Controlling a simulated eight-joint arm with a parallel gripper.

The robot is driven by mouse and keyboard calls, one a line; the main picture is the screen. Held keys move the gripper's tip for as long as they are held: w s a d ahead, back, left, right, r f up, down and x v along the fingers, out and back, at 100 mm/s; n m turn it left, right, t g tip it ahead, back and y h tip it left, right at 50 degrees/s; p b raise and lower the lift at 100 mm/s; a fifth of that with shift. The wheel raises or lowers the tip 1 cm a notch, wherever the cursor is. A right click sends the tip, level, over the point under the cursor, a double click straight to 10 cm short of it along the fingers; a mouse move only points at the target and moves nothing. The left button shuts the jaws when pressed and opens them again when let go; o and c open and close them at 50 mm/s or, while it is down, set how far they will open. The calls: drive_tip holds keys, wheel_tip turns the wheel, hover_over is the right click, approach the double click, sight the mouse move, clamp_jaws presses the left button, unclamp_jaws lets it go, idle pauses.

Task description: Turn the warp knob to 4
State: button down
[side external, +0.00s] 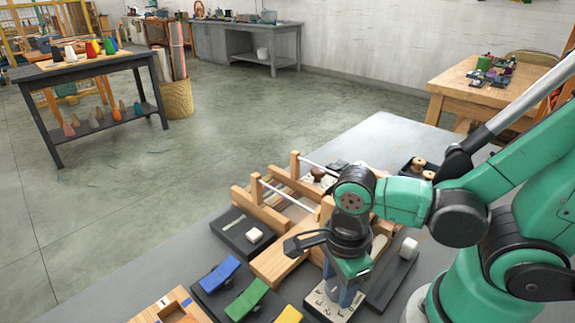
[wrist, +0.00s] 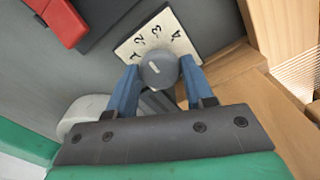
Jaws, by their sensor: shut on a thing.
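The warp knob (wrist: 160,74) is a round grey cap with a short white mark on its top. It stands in front of a white dial plate (wrist: 185,47) with the numbers 1, 2, 3 and 4 in an arc. The white mark leans toward the upper left, on the low-number side; I cannot tell the exact number. My gripper (wrist: 158,66) has its blue fingers on both sides of the knob, shut on it. In the side view my gripper (side external: 340,284) points down over the plate (side external: 322,302), and the knob is hidden there.
A wooden loom frame (side external: 262,212) stands beside my gripper. Blue (side external: 220,274), green (side external: 247,298) and yellow (side external: 289,315) levers lie to its left. A white-handled slider (side external: 409,247) is on the right. A dark tray with wooden spools (side external: 418,163) sits behind.

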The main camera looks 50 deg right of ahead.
sight(338, 286)
drive_tip(key=m, duration=0.7)
idle(0.6)
drive_tip(key=shift+c, duration=1.7)
unclamp_jaws()
drive_tip(key=shift+r, duration=0.2)
drive_tip(key=shift+r, duration=2.65)
